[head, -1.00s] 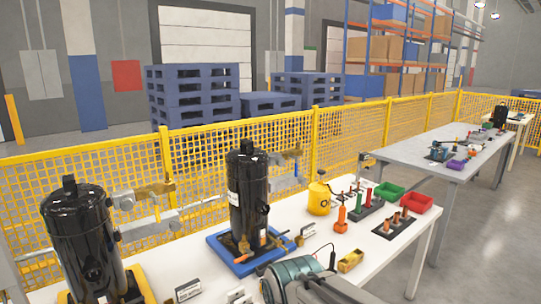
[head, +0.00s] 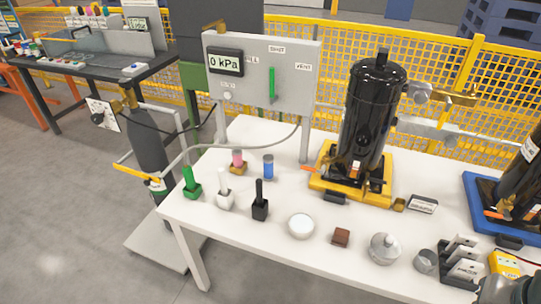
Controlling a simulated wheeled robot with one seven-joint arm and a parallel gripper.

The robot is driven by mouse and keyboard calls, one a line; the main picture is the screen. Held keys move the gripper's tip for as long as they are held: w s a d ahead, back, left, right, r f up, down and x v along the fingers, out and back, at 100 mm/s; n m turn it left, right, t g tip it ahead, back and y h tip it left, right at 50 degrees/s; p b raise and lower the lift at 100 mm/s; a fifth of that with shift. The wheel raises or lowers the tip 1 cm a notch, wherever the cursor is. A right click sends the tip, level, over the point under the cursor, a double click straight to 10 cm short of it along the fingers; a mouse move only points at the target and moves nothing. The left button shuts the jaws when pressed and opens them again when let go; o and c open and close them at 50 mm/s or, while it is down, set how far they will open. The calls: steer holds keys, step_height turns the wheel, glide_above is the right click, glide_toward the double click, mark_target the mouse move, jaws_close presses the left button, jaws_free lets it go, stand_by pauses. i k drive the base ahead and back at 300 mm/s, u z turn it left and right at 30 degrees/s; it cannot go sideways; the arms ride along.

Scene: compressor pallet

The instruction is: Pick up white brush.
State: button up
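The white brush (head: 225,191) stands upright on the white table (head: 270,262), near its left end, with a white block-like base. A green brush-like item (head: 190,183) stands to its left and a black one (head: 260,201) to its right, each apart from it. Nothing covers the white brush. A dark piece, probably part of my arm, shows at the lower right corner of the head view. My gripper's fingers are not in view.
A gauge panel (head: 295,65) stands behind, its hose arching over the table's left part. A black compressor (head: 368,120) on a yellow base (head: 325,185) stands to the right. A round white dish (head: 301,226) and a brown block (head: 341,237) lie nearer. Grey floor is open at left.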

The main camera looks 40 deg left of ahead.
mark_target(222, 178)
steer(key=u, duration=2.1)
steer(key=k, duration=0.4)
steer(key=u, duration=0.5)
steer(key=i, duration=1.15)
steer(key=z, duration=0.85)
steer(key=i, duration=0.55)
steer(key=z, duration=0.5)
